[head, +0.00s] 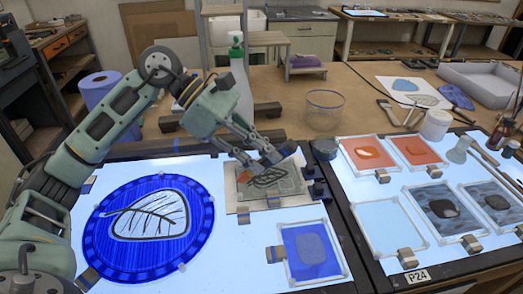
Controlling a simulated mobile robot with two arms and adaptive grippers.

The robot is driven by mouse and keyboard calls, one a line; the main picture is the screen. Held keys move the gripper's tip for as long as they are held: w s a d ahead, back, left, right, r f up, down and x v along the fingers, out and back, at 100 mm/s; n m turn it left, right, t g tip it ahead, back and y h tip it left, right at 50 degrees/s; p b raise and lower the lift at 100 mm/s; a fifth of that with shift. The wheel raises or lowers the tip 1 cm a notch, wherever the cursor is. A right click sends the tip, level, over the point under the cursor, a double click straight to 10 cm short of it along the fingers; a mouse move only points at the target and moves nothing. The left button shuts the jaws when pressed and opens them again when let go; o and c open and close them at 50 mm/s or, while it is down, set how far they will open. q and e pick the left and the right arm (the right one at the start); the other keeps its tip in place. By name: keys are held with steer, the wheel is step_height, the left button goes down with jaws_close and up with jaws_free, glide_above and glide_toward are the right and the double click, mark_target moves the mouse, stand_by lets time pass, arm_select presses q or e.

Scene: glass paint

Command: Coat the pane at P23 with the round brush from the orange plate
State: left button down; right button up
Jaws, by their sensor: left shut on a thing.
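My left gripper (268,154) reaches over a small board (243,207) at the back of the left light table. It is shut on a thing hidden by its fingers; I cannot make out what. A grey-green sheet with dark strokes (285,180) lies on the board below the fingertips. No P23 label is readable. On the left light table are a round blue pane (100,215) with a leaf drawing and a white-framed blue pane (300,268). Two orange plates (349,158) (428,159) lie on the right light table. My right gripper is not in view.
The right light table carries a P24 label (417,276), a pale pane (388,228) and two dark panes (440,228).

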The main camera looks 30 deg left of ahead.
arm_select(q)
steer(key=shift+f, duration=0.2)
stand_by(0.4)
steer(key=shift+d, duration=0.1)
steer(key=shift+w+d, duration=0.35)
steer(key=shift+d, duration=0.15)
steer(key=shift+w+d+f, duration=0.1)
steer(key=shift+w+d, duration=0.35)
steer(key=shift+d, duration=0.25)
steer(key=w+d+p, duration=0.1)
steer(key=w+d, duration=0.1)
steer(key=w, duration=0.1)
steer(key=shift+d, duration=0.3)
steer(key=shift+d, duration=0.1)
